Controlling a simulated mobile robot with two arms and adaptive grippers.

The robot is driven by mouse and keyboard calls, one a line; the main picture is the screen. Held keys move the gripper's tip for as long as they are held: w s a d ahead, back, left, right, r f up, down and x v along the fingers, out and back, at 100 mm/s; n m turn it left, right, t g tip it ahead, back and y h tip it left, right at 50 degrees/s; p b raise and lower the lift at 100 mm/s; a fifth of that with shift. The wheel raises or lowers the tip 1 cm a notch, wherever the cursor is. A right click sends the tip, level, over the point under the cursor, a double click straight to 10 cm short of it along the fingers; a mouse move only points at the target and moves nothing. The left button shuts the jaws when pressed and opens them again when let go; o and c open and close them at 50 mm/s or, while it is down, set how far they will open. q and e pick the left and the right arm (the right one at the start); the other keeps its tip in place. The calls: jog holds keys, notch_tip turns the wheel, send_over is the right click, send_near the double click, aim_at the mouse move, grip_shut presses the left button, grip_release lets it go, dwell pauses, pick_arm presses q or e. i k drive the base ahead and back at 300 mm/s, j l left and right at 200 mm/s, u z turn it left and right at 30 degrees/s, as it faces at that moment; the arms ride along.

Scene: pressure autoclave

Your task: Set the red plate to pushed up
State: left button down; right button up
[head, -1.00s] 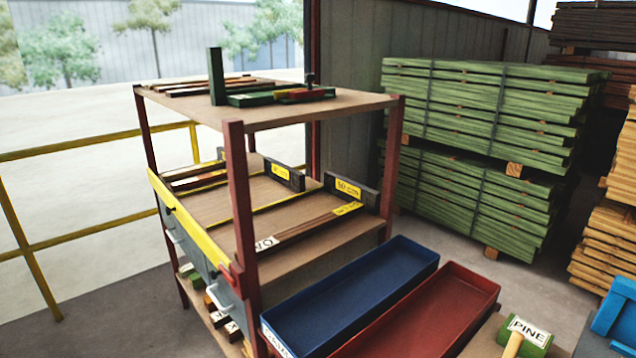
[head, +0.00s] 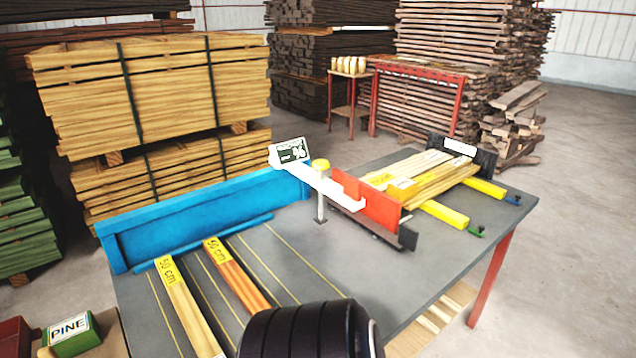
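The red plate (head: 368,204) stands upright on the grey table in the head view, right of the middle. A white bar (head: 328,188) runs from a small display to the plate's left part. A dark block (head: 408,237) sits at the plate's lower right end. I cannot tell from this angle whether the plate is pushed up or not. Neither gripper is in view. A black rounded part of my own arm shows at the bottom edge and covers part of the table front.
The grey table (head: 310,257) carries a blue fence (head: 200,215), 50 cm boards (head: 235,275), a yellow-capped post (head: 320,165), a display (head: 288,152) and yellow-tagged boards (head: 430,178) behind the plate. Yellow bars (head: 445,214) stick out at right. A PINE box (head: 72,333) stands at lower left.

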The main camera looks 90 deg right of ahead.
aim_at(380, 215)
jog(key=z, duration=3.05)
